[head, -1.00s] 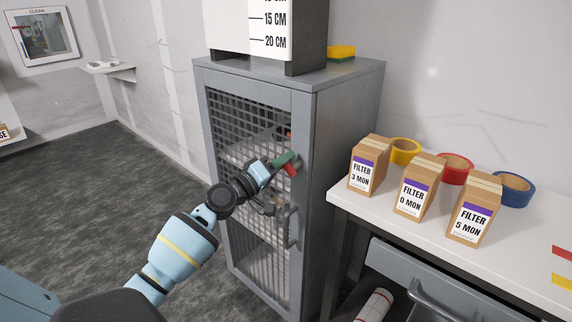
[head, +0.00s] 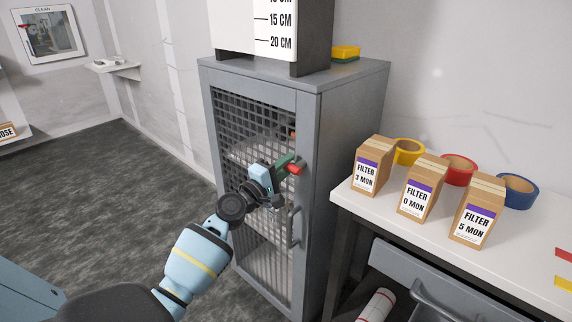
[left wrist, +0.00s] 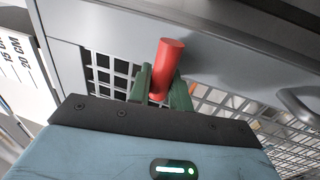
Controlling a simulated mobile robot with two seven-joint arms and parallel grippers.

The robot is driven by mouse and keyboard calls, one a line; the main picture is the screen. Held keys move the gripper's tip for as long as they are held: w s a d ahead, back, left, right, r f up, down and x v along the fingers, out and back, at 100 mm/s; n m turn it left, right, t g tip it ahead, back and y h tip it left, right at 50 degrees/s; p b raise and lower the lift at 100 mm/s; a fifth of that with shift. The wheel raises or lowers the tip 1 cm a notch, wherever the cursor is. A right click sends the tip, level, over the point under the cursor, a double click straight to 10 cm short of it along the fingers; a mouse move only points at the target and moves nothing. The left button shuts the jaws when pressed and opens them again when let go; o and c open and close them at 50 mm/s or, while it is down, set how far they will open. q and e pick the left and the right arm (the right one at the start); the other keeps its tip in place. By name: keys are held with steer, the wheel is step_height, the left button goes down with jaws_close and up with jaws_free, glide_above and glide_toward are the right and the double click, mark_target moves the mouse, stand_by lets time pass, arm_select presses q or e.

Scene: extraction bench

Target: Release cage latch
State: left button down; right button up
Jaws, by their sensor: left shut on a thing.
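The grey cage (head: 308,120) is a cabinet with a mesh door (head: 236,130), which looks shut. The red latch handle (head: 295,169) sits on the door's right frame. It also shows in the left wrist view as a red rod (left wrist: 167,65) between two green fingers. My left gripper (head: 287,161) is shut on the red latch handle. The fingers hide part of the handle, and the latch's pivot is not clear. A grey door pull (head: 296,227) is below the gripper. My right gripper is not in view.
A white bench (head: 450,235) stands right of the cage, with filter boxes (head: 420,188) and tape rolls (head: 459,169) on it. A drawer (head: 420,280) is below. A scale-marked unit (head: 270,30) and a sponge (head: 345,52) sit on top of the cage. The floor at left is clear.

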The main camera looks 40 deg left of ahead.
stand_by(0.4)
arm_select(q)
steer(key=c, duration=1.3)
jaws_free()
steer(key=shift+c, duration=0.2)
steer(key=shift+s, duration=0.1)
steer(key=v, duration=0.7)
steer(key=shift+s, duration=0.35)
steer(key=shift+f, duration=0.1)
